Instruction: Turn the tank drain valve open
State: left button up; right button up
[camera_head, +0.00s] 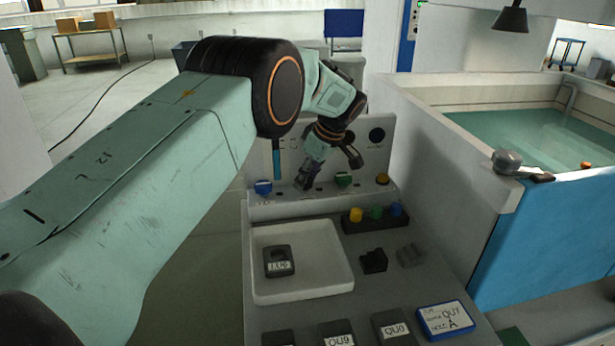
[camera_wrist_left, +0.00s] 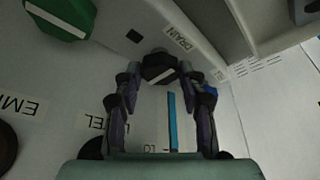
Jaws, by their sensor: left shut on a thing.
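The tank drain valve is a dark knob (camera_wrist_left: 158,68) with a pale line on its face, beside the DRAIN label (camera_wrist_left: 180,39) in the left wrist view. My left gripper (camera_wrist_left: 160,76) is shut on this knob, one finger on each side. In the head view my left gripper (camera_head: 307,179) reaches down to the ledge of the panel (camera_head: 378,158), between a blue knob (camera_head: 263,187) and a green knob (camera_head: 344,180). There the gripper mostly hides the drain knob. The knob's pale line looks slanted in the wrist view. My right gripper is out of view.
A yellow knob (camera_head: 382,179) sits right of the green one. A blue level strip (camera_head: 276,160) stands on the panel. In front are a dark block with several coloured caps (camera_head: 376,222) and a white tray (camera_head: 302,291). The water tank (camera_head: 535,137) is at right.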

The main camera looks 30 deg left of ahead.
pick_arm(q)
jog(key=shift+w+r, duration=0.15)
jog(key=o, duration=0.8)
jog(key=shift+c, duration=0.2)
jog(key=shift+o, duration=0.5)
jog(key=v, duration=1.2)
